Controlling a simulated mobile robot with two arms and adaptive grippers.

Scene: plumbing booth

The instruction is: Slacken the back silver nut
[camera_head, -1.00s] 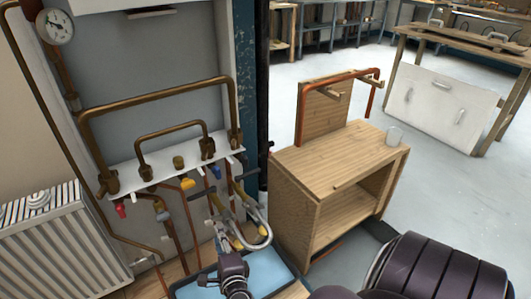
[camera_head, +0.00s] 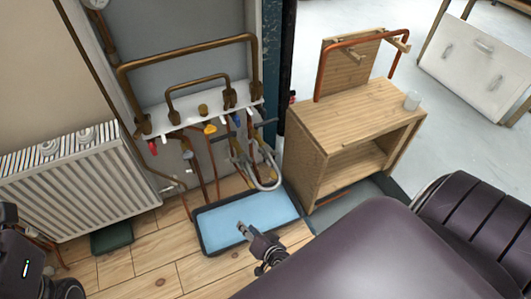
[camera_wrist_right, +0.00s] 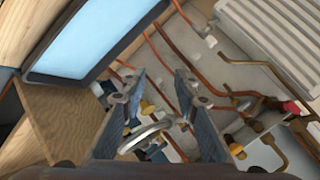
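Under the white manifold shelf (camera_head: 180,118), several copper pipes and a silver curved hose (camera_head: 270,182) hang down. Small valves and fittings sit on them, with yellow, red and blue parts. I cannot single out the back silver nut; the fittings are too small. My right gripper (camera_head: 242,229) is over the blue tray, in front of and apart from the pipes. In the right wrist view its two fingers (camera_wrist_right: 160,84) stand wide apart with nothing gripped; the curved hose (camera_wrist_right: 147,136) and fittings show beyond and between them. Part of my left arm shows at the lower left; its gripper is not visible.
A blue tray with a dark rim (camera_head: 207,249) lies on the wooden floor below the pipes.

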